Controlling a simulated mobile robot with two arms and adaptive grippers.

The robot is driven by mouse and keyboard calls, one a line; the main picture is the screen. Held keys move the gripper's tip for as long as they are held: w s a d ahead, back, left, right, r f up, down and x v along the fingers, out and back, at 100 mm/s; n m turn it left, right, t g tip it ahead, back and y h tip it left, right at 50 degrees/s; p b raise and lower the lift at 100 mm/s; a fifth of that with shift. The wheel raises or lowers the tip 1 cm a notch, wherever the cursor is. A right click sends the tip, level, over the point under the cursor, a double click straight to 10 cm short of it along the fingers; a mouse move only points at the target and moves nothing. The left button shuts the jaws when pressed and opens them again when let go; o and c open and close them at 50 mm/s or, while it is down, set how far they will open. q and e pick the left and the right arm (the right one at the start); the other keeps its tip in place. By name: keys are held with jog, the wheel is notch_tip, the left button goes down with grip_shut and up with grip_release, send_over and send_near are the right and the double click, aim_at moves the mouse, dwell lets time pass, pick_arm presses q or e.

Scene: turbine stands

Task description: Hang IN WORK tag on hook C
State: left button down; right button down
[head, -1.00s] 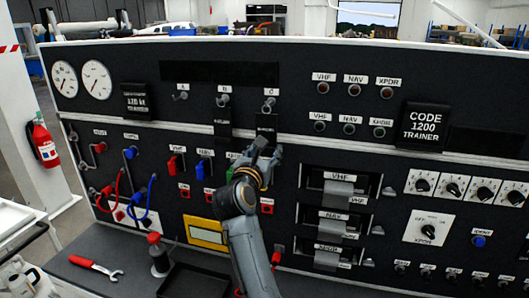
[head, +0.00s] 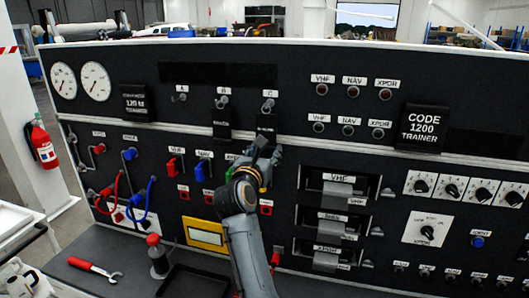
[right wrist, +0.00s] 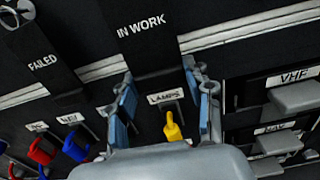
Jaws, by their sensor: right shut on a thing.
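The black IN WORK tag (head: 266,124) is in front of the panel just below hook C (head: 268,104). My right gripper (head: 263,158) is shut on the tag's lower part. It also shows in the right wrist view (right wrist: 163,98). I cannot tell whether the tag's top is on the hook. The FAILED tag (right wrist: 42,65) hangs from hook B (head: 223,101), left of my gripper. My left gripper is not in view.
A yellow LAMPS switch (right wrist: 172,127) is just behind and below my fingers. Red and blue switches (head: 172,166) stick out to the left. VHF, NAV and XPDR units (head: 336,188) jut out to the right. Hook A (head: 180,97) is bare.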

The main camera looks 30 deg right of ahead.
dwell(0.3)
jog(key=shift+c, duration=2.3)
grip_release()
jog(key=shift+o, duration=0.7)
jog(key=shift+f, duration=0.1)
